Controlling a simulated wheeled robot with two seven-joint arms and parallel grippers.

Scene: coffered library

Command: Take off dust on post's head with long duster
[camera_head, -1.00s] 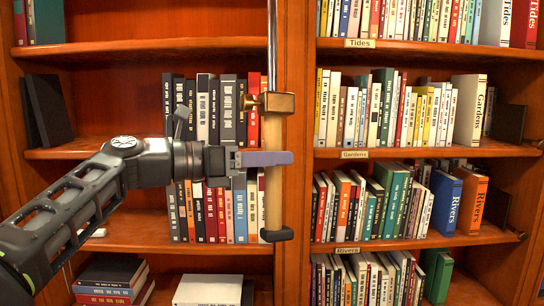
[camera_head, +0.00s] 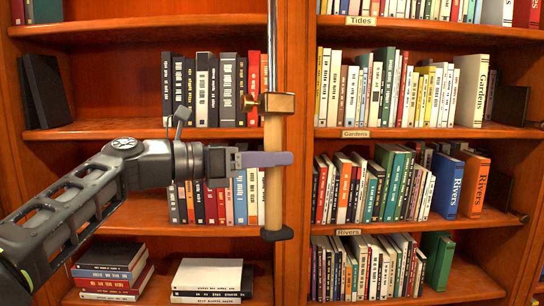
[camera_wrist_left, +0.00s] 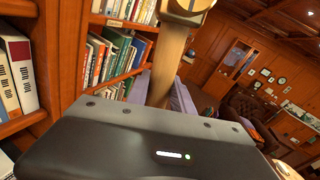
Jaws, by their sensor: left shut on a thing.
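The long duster stands upright in front of the bookcase, with a wooden handle (camera_head: 273,190), a brass collar with a side knob, a dark foot at the bottom and a metal pole (camera_head: 272,45) running up out of the head view. My left gripper (camera_head: 272,159) is shut on the wooden handle, below the brass collar. In the left wrist view the handle (camera_wrist_left: 165,65) passes between the purple fingers (camera_wrist_left: 170,95). The duster's upper end, the post's head and any dust are out of view. My right gripper is not in view.
Bookcase shelves (camera_head: 415,133) with rows of books stand close behind the handle. Labels read Tides, Gardens and Rivers. Stacked books (camera_head: 210,276) lie on a lower shelf. The wrist view shows an open room with a dark armchair (camera_wrist_left: 245,105) and a wood-panelled wall.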

